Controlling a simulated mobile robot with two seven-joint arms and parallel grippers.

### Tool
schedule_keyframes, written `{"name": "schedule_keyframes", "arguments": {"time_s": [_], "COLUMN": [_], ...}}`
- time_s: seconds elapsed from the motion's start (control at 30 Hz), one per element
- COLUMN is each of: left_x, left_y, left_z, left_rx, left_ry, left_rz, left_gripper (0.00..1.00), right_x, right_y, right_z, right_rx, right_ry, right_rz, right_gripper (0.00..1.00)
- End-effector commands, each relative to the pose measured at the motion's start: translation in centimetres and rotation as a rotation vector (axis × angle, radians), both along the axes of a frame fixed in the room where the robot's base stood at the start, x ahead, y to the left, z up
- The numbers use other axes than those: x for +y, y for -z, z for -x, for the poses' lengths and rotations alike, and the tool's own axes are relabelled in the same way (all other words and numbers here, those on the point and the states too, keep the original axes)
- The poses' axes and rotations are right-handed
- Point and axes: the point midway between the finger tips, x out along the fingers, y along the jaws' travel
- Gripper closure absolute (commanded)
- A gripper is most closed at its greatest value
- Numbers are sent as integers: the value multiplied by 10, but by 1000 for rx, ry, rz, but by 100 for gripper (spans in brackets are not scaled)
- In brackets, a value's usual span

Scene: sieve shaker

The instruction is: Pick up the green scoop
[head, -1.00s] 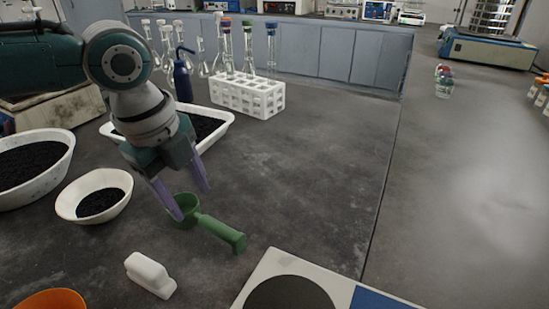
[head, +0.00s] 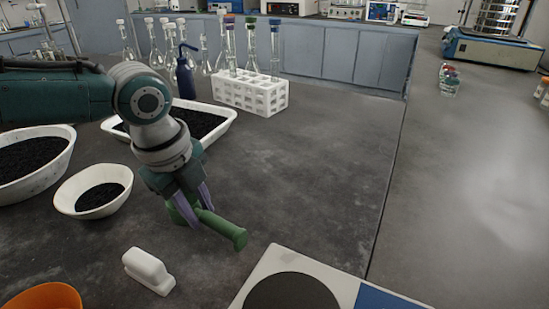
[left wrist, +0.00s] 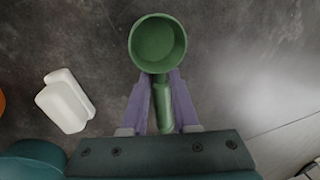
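The green scoop (head: 226,229) lies on the dark bench left of centre in the head view, its handle pointing to the lower right. In the left wrist view its round, empty cup (left wrist: 158,43) faces the camera, with the handle running down between my fingers. My left gripper (head: 203,214) is down at the scoop. Its purple fingers (left wrist: 161,84) sit close on both sides of the handle, just behind the cup, and look shut on it. In the head view the fingers and wrist hide much of the cup. My right gripper is not in view.
A white block-like object (head: 148,271) lies near the scoop. A white bowl (head: 68,202) of black grains, a larger basin (head: 55,178) and a white tray (head: 226,118) stand around the arm. A white tube rack (head: 251,101) is behind.

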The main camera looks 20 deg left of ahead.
Motion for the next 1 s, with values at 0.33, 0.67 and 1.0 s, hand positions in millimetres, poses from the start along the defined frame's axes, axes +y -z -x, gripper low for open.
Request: {"name": "schedule_keyframes", "arguments": {"time_s": [0.33,0.67,1.0], "left_x": [0,0,0], "left_y": [0,0,-13], "left_z": [0,0,-1], "left_rx": [0,0,-1], "left_ry": [0,0,0], "left_rz": [0,0,1], "left_gripper": [100,100,100], "right_x": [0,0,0], "right_y": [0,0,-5], "right_z": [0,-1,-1], "right_rx": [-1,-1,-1], "right_ry": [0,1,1], "right_rz": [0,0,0], "right_gripper": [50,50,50]}}
